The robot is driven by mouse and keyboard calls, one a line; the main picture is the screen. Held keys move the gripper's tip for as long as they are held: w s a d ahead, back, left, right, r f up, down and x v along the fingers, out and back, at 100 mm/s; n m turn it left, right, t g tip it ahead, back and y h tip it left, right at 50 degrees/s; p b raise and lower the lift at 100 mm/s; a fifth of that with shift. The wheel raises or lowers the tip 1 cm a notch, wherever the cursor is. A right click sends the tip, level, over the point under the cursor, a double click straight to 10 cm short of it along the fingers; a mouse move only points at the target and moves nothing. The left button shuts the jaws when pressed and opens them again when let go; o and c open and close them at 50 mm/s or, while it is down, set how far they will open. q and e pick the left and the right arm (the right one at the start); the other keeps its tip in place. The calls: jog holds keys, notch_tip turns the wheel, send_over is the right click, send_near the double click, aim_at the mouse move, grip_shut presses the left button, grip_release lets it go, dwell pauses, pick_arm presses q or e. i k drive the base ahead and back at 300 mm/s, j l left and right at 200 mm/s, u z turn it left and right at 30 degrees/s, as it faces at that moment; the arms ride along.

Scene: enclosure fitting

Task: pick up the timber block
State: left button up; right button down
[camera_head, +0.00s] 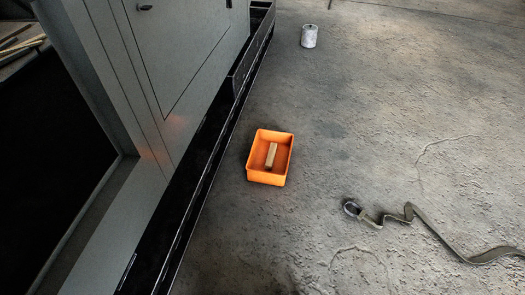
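The timber block (271,155) is a small light-brown piece lying inside an orange tray (265,178). The tray stands on the concrete floor near the middle of the head view, to the right of the grey enclosure. The block's upper face shows clearly, and it lies lengthwise from the near to the far side of the tray. Neither of my grippers shows in this view.
A grey enclosure (185,60) with a black base edge fills the left side. A white can (309,36) stands on the floor at the back. A dark strap (430,222) lies at the lower right. The floor around the tray's right side is clear.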

aim_at(271, 154)
jog(key=i+j, duration=0.3)
jog(key=i, duration=0.25)
jog(key=i+j+z, duration=0.1)
jog(key=i+j, duration=0.15)
jog(key=i, duration=0.3)
jog(key=i+l, duration=0.2)
jog(key=i, duration=0.15)
jog(key=i+l, duration=0.25)
jog(key=i+z, duration=0.05)
